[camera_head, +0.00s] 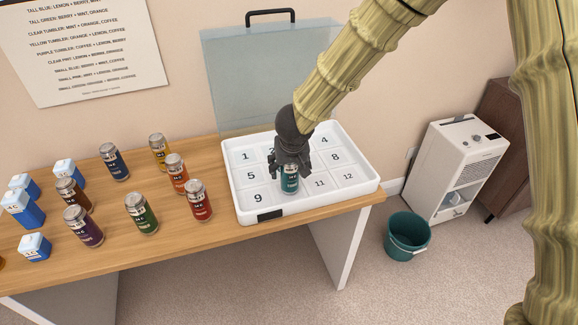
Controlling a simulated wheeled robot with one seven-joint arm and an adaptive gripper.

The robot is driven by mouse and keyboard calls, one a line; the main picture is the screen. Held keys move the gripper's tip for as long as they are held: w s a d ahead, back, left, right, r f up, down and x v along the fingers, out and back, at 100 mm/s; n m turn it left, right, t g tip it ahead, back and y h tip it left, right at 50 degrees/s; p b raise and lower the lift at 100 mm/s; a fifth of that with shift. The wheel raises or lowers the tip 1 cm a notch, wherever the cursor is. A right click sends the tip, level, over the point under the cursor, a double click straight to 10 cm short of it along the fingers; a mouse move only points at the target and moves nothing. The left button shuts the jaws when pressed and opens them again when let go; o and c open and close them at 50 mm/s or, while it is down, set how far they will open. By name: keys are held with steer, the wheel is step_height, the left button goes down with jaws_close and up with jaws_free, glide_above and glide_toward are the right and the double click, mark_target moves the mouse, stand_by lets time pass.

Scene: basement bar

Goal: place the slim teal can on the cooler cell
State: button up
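The slim teal can (290,182) stands upright in the front row of the white cooler tray (243,215). It is between the cells numbered 9 and 11, and the number under it is hidden. My gripper (290,173) points down over the can from above. Its dark fingers are spread on the left and right of the can's upper part and look slightly apart from it. The can's top is partly hidden by the gripper.
Several cans, including a red can (198,201) and a green can (141,213), stand left of the tray with blue-and-white cartons (22,208). A clear lid (265,80) stands raised behind the tray. A teal bucket (407,237) and white appliance (453,165) stand right of the table.

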steer(key=shift+r, duration=0.1)
steer(key=p+v, duration=0.2)
steer(key=v, duration=1)
steer(key=shift+p, duration=0.4)
